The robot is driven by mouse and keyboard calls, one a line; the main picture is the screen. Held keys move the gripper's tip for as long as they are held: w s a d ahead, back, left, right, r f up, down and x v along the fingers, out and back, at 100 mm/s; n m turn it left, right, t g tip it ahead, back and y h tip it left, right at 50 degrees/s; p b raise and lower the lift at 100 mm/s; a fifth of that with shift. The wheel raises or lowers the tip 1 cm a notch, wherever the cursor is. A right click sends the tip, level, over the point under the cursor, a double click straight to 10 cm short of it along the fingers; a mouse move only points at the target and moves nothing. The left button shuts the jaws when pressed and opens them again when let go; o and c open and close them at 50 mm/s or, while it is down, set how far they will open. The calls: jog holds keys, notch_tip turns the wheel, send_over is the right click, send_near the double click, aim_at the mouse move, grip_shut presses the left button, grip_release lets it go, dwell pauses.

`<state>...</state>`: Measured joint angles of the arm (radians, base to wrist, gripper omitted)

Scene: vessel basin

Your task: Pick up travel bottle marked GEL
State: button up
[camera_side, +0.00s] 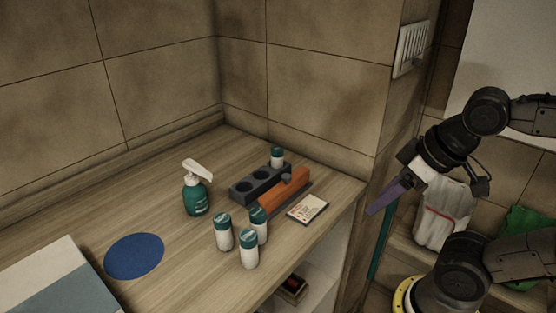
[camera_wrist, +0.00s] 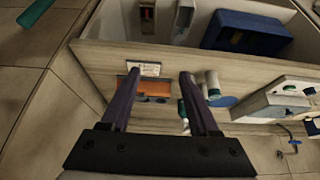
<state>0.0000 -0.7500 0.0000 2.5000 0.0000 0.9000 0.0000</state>
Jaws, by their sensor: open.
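Three small white bottles with teal caps stand close together on the wooden counter in the side view: a left one (camera_side: 224,236), a front one (camera_side: 249,254) and a right one (camera_side: 262,232). A fourth similar bottle (camera_side: 277,158) stands in the dark holder (camera_side: 243,194). Their markings are too small to read, so I cannot tell which is GEL. My gripper (camera_side: 373,211) is open and empty, off the right edge of the counter and apart from the bottles. In the wrist view, bottles (camera_wrist: 212,85) show just right of my gripper's right finger (camera_wrist: 160,75), partly hidden by it.
A teal spray bottle (camera_side: 197,199) stands behind the group. An orange block (camera_side: 283,200) and a small card (camera_side: 307,208) lie beside the holder. A blue disc (camera_side: 134,256) lies on clear counter at left. A tiled wall (camera_side: 310,80) rises behind.

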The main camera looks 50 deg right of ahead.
jog(key=shift+o, duration=1.4)
